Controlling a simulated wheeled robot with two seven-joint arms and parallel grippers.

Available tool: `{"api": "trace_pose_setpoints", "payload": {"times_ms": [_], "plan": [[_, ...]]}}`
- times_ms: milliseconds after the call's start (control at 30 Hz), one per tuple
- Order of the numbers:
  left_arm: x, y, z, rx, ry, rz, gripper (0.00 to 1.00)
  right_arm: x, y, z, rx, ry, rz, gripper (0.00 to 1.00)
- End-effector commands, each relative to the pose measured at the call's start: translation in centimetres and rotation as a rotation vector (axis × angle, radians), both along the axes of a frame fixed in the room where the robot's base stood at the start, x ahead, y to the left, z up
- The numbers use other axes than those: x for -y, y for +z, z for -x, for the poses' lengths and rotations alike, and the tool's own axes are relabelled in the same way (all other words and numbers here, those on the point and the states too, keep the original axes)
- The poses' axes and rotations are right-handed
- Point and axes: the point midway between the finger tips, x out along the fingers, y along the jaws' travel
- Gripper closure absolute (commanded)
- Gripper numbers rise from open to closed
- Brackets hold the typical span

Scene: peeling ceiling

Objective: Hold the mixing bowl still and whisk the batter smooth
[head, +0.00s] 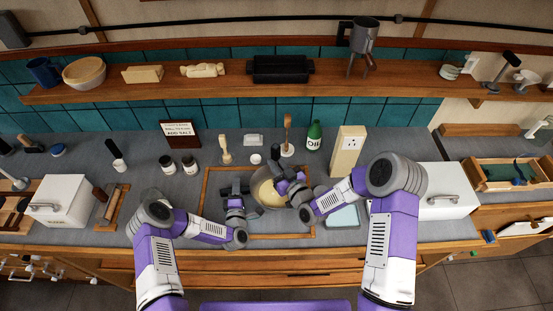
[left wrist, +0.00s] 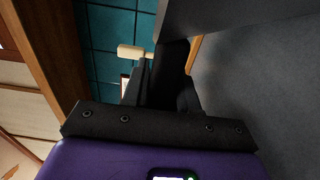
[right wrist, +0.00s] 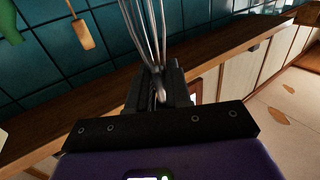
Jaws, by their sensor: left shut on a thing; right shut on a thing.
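The grey mixing bowl (head: 271,207) stands on the counter inside a wooden-framed area, with pale yellow batter (head: 266,193) in it. In the left wrist view, a grey surface by the dark fingers (left wrist: 170,75) looks like the bowl's wall. My right gripper (head: 284,186) is over the bowl's right side, shut on the whisk. The whisk's wire loops (right wrist: 146,32) show in the right wrist view. In the head view my right gripper mostly hides the whisk, so I cannot tell how deep it sits.
Two dark-lidded jars (head: 189,166) stand to the left. A pale blue tray (head: 343,216) lies right of the bowl.

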Motion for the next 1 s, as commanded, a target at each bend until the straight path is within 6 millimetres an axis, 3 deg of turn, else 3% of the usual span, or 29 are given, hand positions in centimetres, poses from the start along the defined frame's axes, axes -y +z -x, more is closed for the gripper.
{"api": "trace_pose_setpoints", "payload": {"times_ms": [400, 800, 1000], "plan": [[0.0, -0.1, 0.0, -0.004, 0.001, -0.002, 1.00, 0.0, -4.8, 0.0, -0.001, 0.000, 0.001, 1.00], [0.0, -0.2, 0.1, -0.004, 0.000, -0.002, 1.00, 0.0, -5.3, 0.0, 0.001, 0.000, -0.001, 1.00], [0.0, -0.2, 0.1, -0.004, 0.000, -0.002, 1.00, 0.0, -5.2, -1.5, 0.002, 0.000, 0.000, 1.00]]}}
